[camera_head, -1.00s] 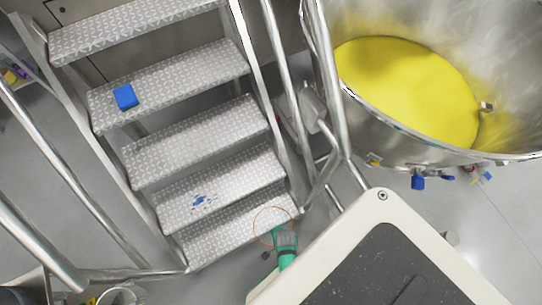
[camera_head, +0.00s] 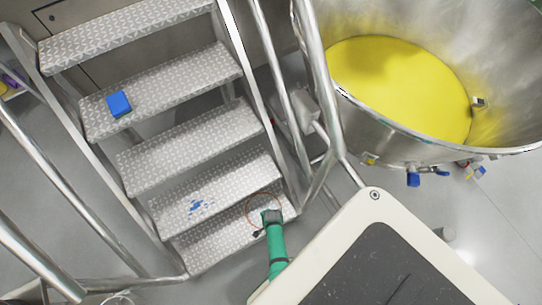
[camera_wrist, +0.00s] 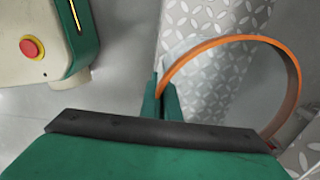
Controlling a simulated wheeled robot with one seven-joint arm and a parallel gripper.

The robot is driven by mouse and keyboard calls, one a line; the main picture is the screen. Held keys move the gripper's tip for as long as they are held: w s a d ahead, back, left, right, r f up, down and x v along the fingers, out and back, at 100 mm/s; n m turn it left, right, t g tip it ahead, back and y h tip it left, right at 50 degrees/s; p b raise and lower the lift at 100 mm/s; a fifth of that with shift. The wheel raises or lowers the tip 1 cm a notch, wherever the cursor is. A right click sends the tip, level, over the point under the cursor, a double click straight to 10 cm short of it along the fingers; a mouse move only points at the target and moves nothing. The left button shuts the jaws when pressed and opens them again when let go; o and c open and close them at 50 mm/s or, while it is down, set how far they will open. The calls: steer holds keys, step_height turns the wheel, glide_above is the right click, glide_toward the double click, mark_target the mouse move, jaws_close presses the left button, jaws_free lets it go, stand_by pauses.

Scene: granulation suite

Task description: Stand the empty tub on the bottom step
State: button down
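My gripper (camera_head: 270,217) is shut on the rim of a round tub (camera_head: 249,205) and holds it over the right part of the bottom step (camera_head: 212,246). In the wrist view the tub shows as an orange rim (camera_wrist: 235,40) with a see-through inside, and I see nothing in it. The gripper fingers (camera_wrist: 162,103) pinch the near left side of this rim. Patterned step metal (camera_wrist: 200,18) shows behind and through the ring. I cannot tell whether the tub's base touches the step.
Blue marks (camera_head: 200,207) lie on the second step. A blue block (camera_head: 118,103) sits on a higher step. Metal handrails (camera_head: 285,95) flank the steps. A large steel vessel (camera_head: 405,153) with yellow contents stands at the right. The left part of the bottom step is clear.

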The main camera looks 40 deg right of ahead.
steer(key=shift+f, duration=1.15)
steer(key=shift+s, duration=0.15)
steer(key=c, duration=2)
jaws_free()
steer(key=r, duration=1.2)
steer(key=shift+s+a, duration=0.1)
steer(key=shift+s, duration=0.1)
steer(key=shift+a, duration=0.1)
